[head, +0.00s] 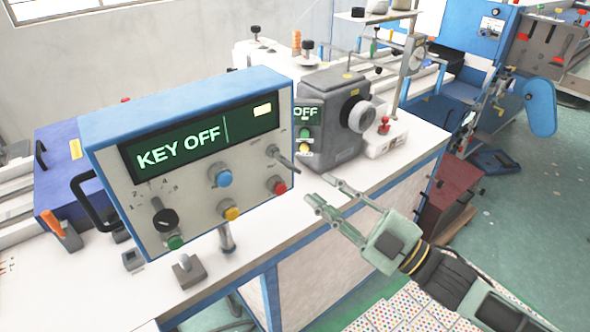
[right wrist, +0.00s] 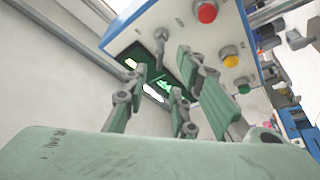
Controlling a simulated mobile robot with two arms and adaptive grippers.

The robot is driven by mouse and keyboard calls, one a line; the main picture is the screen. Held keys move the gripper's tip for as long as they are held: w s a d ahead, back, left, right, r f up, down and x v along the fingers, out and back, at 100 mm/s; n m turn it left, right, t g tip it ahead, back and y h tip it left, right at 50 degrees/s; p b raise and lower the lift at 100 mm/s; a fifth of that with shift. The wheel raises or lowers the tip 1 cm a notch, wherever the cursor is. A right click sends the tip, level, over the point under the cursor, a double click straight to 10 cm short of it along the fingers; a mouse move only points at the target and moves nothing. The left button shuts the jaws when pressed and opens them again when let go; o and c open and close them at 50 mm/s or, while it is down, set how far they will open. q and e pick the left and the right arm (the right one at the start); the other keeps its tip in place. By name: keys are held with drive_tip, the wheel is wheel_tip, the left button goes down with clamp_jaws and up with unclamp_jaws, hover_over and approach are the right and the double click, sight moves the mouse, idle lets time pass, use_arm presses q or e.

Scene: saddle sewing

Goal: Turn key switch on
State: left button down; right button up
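The control box (head: 200,170) has a blue top and a green display (head: 205,140) reading "KEY OFF". What looks like the key switch (head: 280,156), a small grey metal lever, sticks out near the panel's right edge. It also shows in the right wrist view (right wrist: 160,46). My right gripper (head: 323,192) is to the right of the panel and lower than the key in the head view. Its fingers are apart with nothing between them, and they show in the right wrist view (right wrist: 160,80). It appears clear of the key. My left gripper is not in view.
The panel also carries a blue button (head: 220,176), a yellow button (head: 231,213), a red button (head: 277,185), a green button (head: 176,242) and a black dial (head: 165,220). A grey machine head with a handwheel (head: 361,116) stands close behind at right.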

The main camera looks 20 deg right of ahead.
sight(298, 172)
drive_tip(key=p+x, duration=0.2)
drive_tip(key=x, duration=0.4)
drive_tip(key=shift+w+a, duration=0.3)
drive_tip(key=shift+w, duration=0.15)
clamp_jaws()
